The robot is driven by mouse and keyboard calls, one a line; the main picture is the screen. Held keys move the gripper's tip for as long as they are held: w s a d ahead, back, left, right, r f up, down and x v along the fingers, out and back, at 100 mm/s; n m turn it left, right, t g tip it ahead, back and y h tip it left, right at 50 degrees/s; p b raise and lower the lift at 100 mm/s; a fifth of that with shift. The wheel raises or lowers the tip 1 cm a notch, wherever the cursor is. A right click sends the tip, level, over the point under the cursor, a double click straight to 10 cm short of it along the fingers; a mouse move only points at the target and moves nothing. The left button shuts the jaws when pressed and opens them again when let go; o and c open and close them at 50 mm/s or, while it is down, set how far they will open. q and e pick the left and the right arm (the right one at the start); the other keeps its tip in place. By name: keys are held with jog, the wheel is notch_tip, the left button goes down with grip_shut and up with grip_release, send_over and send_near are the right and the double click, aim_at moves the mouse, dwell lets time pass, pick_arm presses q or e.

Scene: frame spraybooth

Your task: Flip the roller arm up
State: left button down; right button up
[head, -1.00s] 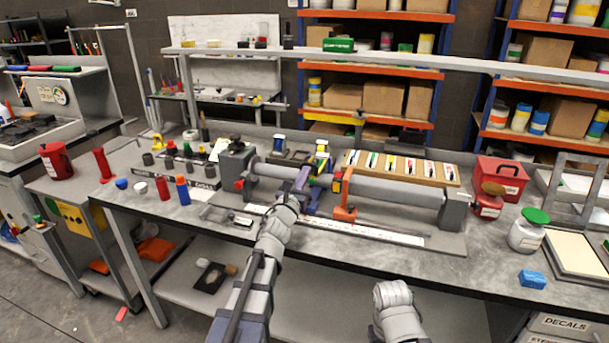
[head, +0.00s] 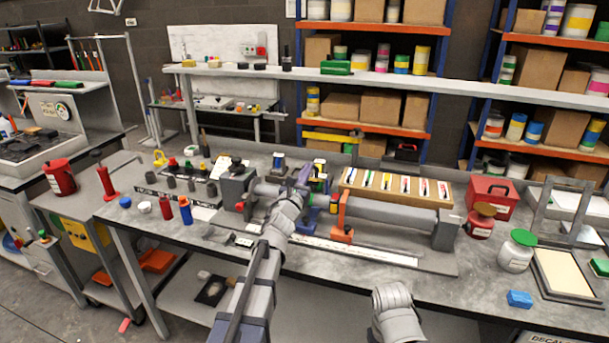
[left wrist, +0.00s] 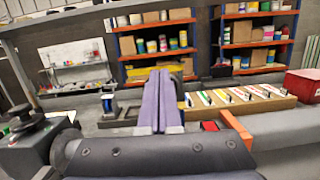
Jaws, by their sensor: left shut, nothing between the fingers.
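My left gripper (head: 302,178) reaches over the near side of the long grey tube (head: 385,212) in the bench fixture. Its purple fingers (left wrist: 165,102) are shut and empty, pointing away from me in the left wrist view. Just right of it, an upright orange arm (head: 341,215) stands at the front of the tube; it also shows in the left wrist view (left wrist: 236,130). I cannot tell surely whether this is the roller arm. Purple and blue parts crowd around the fingertips, and contact is unclear. My right gripper is out of view; only part of that arm shows.
A wooden rack (head: 400,188) with coloured strips lies behind the tube. A red box (head: 490,196) and a green-lidded jar (head: 517,250) are at right. A white ruler strip (head: 365,253) runs in front.

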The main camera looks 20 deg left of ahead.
pick_arm(q)
jog(key=w+r+p, duration=0.2)
jog(key=w+r, duration=0.1)
jog(key=w, duration=0.1)
jog(key=shift+d+r, duration=0.1)
jog(key=shift+r, duration=0.1)
jog(key=shift+f, duration=0.1)
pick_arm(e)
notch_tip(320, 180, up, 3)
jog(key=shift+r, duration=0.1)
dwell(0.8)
pick_arm(q)
jog(key=shift+s+f, duration=0.2)
jog(key=shift+s, duration=0.1)
jog(key=s+r+p, duration=0.2)
jog(key=s, duration=1)
jog(key=shift+s+a+r, duration=0.2)
jog(key=shift+s+a, duration=0.05)
jog(key=shift+a, duration=0.15)
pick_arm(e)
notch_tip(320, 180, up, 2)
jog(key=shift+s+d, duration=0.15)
